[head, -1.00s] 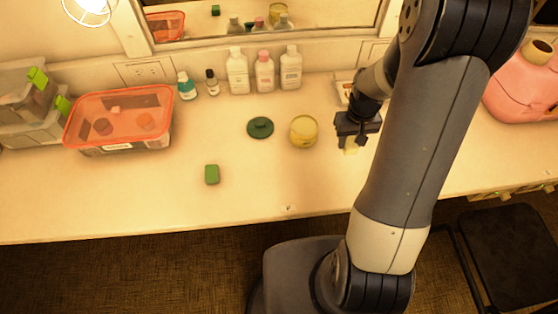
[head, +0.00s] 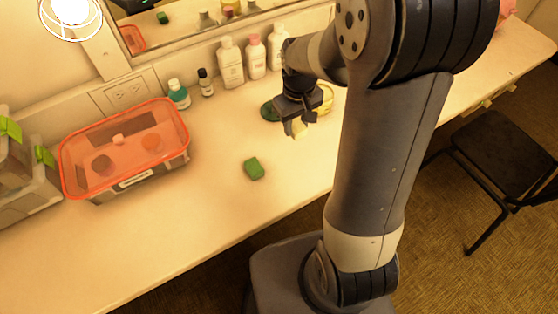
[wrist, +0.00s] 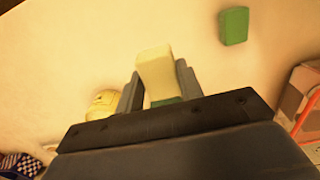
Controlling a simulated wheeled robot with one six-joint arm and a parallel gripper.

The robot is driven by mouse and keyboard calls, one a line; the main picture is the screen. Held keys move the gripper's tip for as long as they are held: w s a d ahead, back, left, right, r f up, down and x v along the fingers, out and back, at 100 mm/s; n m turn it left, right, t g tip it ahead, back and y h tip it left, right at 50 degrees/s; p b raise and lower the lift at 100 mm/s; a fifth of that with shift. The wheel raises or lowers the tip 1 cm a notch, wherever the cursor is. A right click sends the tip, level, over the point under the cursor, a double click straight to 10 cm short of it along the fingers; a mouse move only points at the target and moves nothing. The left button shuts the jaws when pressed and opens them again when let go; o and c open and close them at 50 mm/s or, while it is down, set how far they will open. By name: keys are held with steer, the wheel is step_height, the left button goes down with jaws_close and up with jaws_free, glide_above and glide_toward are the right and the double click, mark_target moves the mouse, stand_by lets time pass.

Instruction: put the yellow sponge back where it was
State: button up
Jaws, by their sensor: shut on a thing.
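The yellow sponge (head: 299,129) is pale yellow and hangs below my gripper (head: 297,127) in the head view. In the wrist view the sponge (wrist: 155,72) stands between the two grey fingers, and my gripper (wrist: 158,88) is shut on it. The sponge looks held above the counter, with bare counter around it. A strip of green shows at its lower end in the wrist view; I cannot tell whether it belongs to the sponge.
A green block (head: 254,169) lies nearby on the counter. A yellow jar (head: 326,98) and dark green disc (head: 268,111) are partly hidden behind my gripper. An orange-rimmed bin (head: 125,150) stands left; bottles (head: 230,62) line the back. The front-left counter is clear.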

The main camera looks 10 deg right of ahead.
mark_target(292, 154)
steer(key=shift+s+a+f, duration=0.1)
steer(key=shift+a+f, duration=0.1)
steer(key=shift+a, duration=0.05)
step_height(292, 154, down, 10)
steer(key=shift+r, duration=0.25)
steer(key=shift+f, duration=0.1)
steer(key=o, duration=0.9)
steer(key=shift+o, duration=0.3)
step_height(292, 154, up, 12)
steer(key=shift+r, duration=0.15)
